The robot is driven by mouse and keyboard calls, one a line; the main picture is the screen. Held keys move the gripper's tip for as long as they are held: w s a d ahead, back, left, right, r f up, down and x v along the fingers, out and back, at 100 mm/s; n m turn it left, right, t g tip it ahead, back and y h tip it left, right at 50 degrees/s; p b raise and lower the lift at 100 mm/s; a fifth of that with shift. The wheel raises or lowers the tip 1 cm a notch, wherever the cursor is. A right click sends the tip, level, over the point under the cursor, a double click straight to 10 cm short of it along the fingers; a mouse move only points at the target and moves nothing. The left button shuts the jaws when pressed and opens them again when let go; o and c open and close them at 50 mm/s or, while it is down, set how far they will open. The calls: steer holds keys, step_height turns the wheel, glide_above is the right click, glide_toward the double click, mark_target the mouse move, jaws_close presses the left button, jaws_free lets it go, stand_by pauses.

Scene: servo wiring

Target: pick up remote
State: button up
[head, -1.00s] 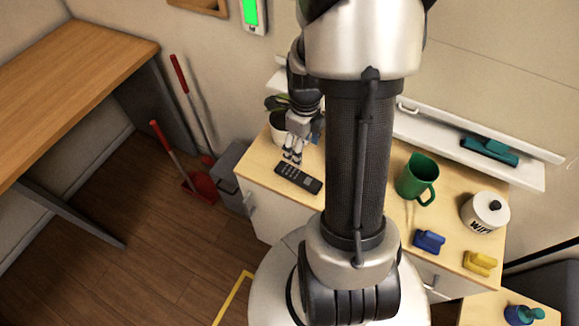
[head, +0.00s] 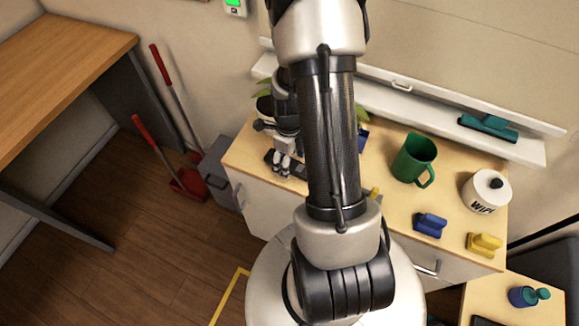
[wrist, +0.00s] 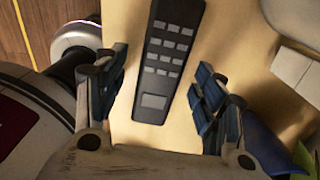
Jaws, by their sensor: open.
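The remote (wrist: 166,62) is a dark slab with grey buttons, lying flat on the light wooden cabinet top. In the wrist view it lies between the two spread fingers of my gripper (wrist: 158,95), which is open and holds nothing. Whether the fingers are level with it or above it I cannot tell. In the head view my gripper (head: 281,165) is low over the cabinet's left front part, and the remote (head: 299,172) is partly hidden behind the fingers and my arm.
A green mug (head: 412,160), a white wipes tub (head: 487,192), a blue clip-like object (head: 430,225) and a yellow one (head: 484,244) stand to the right on the cabinet top (head: 385,200). A potted plant (head: 264,107) is behind my gripper. A white ledge (head: 430,118) runs along the wall.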

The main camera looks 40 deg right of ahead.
steer(key=shift+f, duration=0.35)
steer(key=shift+r, duration=0.1)
steer(key=c, duration=1.2)
